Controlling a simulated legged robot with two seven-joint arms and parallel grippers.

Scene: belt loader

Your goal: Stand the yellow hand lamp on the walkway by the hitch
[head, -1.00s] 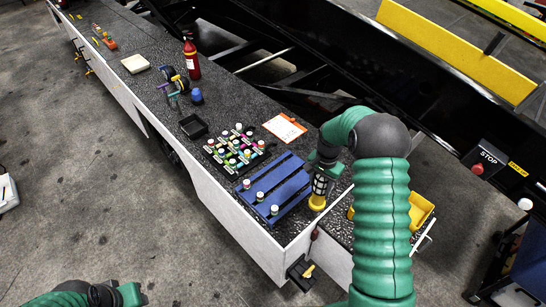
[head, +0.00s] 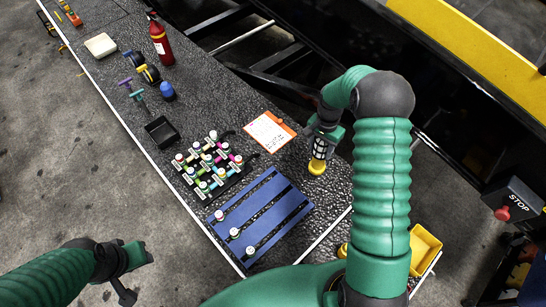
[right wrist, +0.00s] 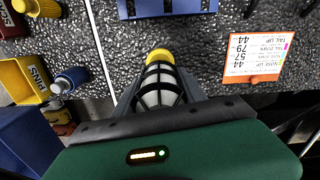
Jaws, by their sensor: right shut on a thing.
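The hand lamp (head: 318,152) has a black cage over a pale body and a yellow end, which points down in the head view. My right gripper (head: 325,128) is shut on it; the lamp also shows between the fingers in the right wrist view (right wrist: 160,85). The lamp is over the dark textured walkway (head: 215,95), right of the blue slatted rack. I cannot tell whether its yellow end touches the surface. My left gripper (head: 132,272) is over the floor at lower left, away from the lamp; its opening is unclear. I cannot make out the hitch.
A blue slatted rack (head: 262,208), an orange-edged card (head: 268,131), a cluster of coloured-top pieces (head: 208,165) and a black tray (head: 161,132) lie on the walkway. A red extinguisher (head: 160,42) stands farther back. A yellow bin (head: 424,250) is at lower right.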

